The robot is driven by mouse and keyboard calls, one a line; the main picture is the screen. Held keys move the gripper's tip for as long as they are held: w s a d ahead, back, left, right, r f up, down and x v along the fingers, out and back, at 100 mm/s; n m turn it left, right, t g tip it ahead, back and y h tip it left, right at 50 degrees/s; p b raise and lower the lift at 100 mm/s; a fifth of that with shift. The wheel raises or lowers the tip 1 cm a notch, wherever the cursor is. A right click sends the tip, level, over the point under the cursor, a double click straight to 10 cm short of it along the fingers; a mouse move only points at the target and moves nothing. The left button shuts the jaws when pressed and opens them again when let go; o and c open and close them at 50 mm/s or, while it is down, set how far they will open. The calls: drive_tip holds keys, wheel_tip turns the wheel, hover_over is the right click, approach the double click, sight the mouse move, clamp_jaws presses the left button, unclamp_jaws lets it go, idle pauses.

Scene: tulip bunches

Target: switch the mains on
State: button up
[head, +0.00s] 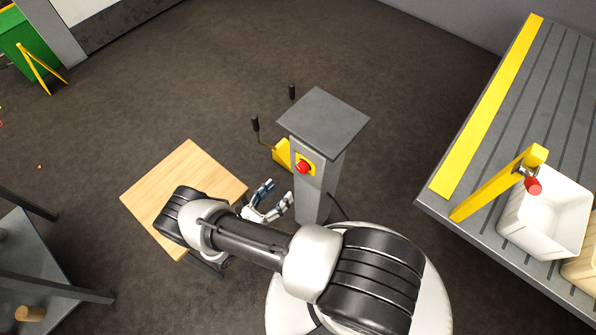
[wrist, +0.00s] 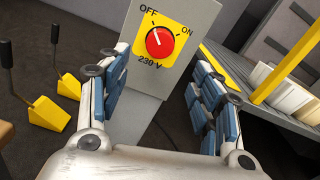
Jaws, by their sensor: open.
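The plate is on the face of a grey post (wrist: 202,20). In the head view the knob (head: 303,167) shows near the top of the post (head: 312,200). My gripper (wrist: 162,75) is open and empty, its blue-padded fingers spread to the left and right below the knob, apart from it. In the head view my gripper (head: 270,203) is low and left of the knob.
Two black-handled levers on yellow bases (wrist: 48,113) stand left of the post. A grey slatted table (head: 480,150) at right holds a white bin (head: 545,225) and a yellow bracket (head: 490,190).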

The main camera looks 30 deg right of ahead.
sight(300, 170)
drive_tip(key=x, duration=1)
drive_tip(key=shift+w+d, duration=0.15)
drive_tip(key=shift+d, duration=0.2)
drive_tip(key=shift+c, duration=0.5)
drive_tip(key=c, duration=1)
